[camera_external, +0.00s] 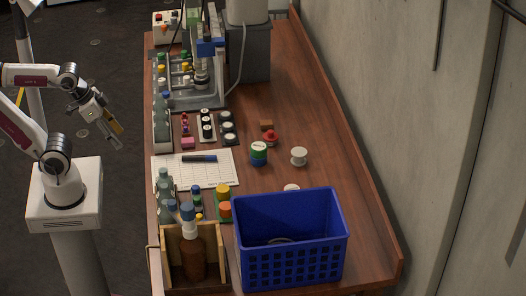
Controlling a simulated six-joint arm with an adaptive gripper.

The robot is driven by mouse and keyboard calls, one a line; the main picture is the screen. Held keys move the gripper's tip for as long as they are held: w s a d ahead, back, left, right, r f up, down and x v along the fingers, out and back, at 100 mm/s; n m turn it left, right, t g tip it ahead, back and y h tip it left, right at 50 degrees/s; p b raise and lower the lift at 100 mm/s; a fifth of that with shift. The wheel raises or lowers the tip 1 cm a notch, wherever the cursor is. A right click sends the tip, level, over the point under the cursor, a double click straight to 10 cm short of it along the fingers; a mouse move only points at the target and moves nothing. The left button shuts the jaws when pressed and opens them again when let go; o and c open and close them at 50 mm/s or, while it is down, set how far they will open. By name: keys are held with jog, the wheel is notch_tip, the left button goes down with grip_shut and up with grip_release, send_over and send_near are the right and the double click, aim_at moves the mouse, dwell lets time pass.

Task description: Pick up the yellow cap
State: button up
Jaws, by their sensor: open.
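My gripper (112,141) hangs at the left over the dark floor, clear of the table's left edge, with its fingers pointing down and right. It is open, and I see nothing between its fingers. Several yellow pieces show, and I cannot tell which one is the task's yellow cap. A yellow cap (222,188) tops a green item at the front of the table, left of the blue crate. A smaller yellow piece (198,217) is by the wooden box. Another small yellow piece (186,66) is in the rack at the back.
A blue crate (291,246) stands at the front right. A wooden box (221,270) with a brown bottle (192,258) stands left of it. A white sheet (205,176) lies behind, with a dark pen on it. The table (330,150) is bare along its right side.

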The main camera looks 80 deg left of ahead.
jog(key=w+a+r+m+t+y, duration=0.15)
jog(key=w+a, duration=0.45)
jog(key=w, duration=0.6)
jog(key=w+a+r+m+t+y, duration=0.1)
jog(key=w+a+t+y, duration=0.3)
jog(key=w, duration=0.8)
jog(key=w+d+f+m+h, duration=0.3)
jog(key=w+f+m+h, duration=0.3)
jog(key=w+f+h, duration=0.45)
jog(key=s+d+f+g+h, duration=0.1)
jog(key=f, duration=0.2)
jog(key=s+d+f+m+g+h, duration=0.1)
jog(key=d+f+h, duration=0.1)
jog(key=f, duration=0.2)
jog(key=s+d+f+m+g+h, duration=0.1)
jog(key=s+d+f+g, duration=0.1)
jog(key=f, duration=0.1)
jog(key=shift+d+f+m+h, duration=0.15)
jog(key=shift+f+m+h, duration=0.1)
jog(key=shift+f+h, duration=0.15)
jog(key=shift+s+d+f, duration=0.2)
jog(key=shift+s+d, duration=0.05)
jog(key=shift+s, duration=0.15)
